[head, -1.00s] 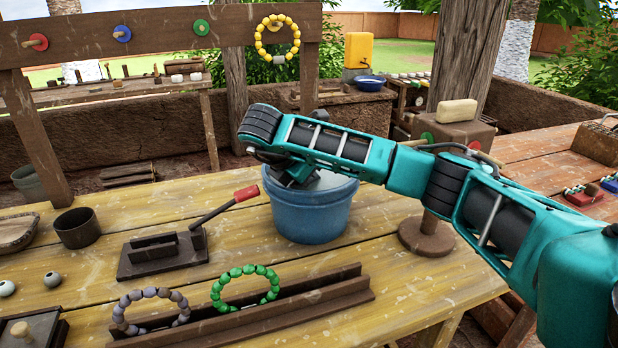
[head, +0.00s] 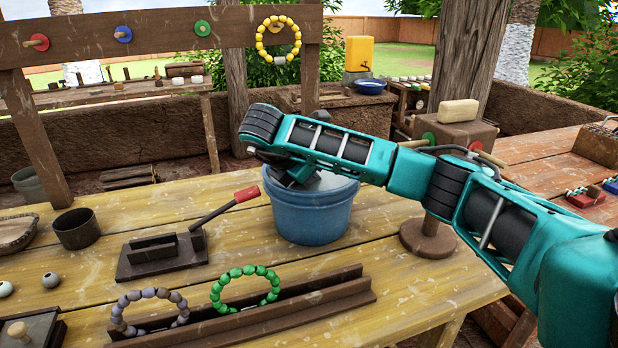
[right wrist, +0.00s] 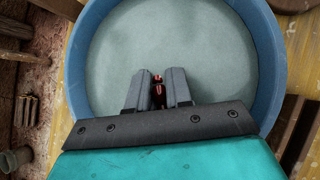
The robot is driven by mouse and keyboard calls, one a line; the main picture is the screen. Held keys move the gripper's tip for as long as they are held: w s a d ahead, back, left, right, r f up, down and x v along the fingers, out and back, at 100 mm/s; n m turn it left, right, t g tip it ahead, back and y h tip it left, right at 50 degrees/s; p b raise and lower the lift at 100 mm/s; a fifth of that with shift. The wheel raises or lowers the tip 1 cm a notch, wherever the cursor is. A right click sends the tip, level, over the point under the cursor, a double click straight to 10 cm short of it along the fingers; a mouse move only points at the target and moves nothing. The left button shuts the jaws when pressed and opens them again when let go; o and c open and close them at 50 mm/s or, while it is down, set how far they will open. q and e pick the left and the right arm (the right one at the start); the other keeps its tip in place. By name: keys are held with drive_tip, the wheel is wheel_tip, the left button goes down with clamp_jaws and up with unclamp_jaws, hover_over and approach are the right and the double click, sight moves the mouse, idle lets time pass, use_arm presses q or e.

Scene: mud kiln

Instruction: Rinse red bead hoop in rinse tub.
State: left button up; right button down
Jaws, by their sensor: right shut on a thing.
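The rinse tub (head: 307,213) is a blue bucket on the yellow wooden table, holding pale, cloudy water. My right arm reaches over it from the right, with the hand down in its mouth, so the head view hides the fingertips. In the right wrist view the tub's blue rim (right wrist: 268,65) rings my right gripper (right wrist: 158,88). The gripper is shut on the red bead hoop (right wrist: 158,92), of which a few red beads show between the fingers. The rest of the hoop is hidden, and how deep it sits in the water cannot be told. My left gripper is out of view.
A wooden rack (head: 330,299) in front holds a grey bead hoop (head: 121,313) and a green bead hoop (head: 216,292). A red-handled press (head: 165,255) stands left of the tub. A round-based stand (head: 430,240) is close on the right. A yellow hoop (head: 262,45) hangs behind.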

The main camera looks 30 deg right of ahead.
drive_tip(key=shift+a, duration=0.1)
drive_tip(key=shift+f+b, duration=0.3)
drive_tip(key=shift+b, duration=0.1)
drive_tip(key=shift+s+f, duration=0.15)
idle(0.3)
drive_tip(key=shift+r, duration=0.45)
idle(0.3)
drive_tip(key=shift+f, duration=0.1)
drive_tip(key=shift+f+b, duration=0.25)
drive_tip(key=shift+b, duration=0.2)
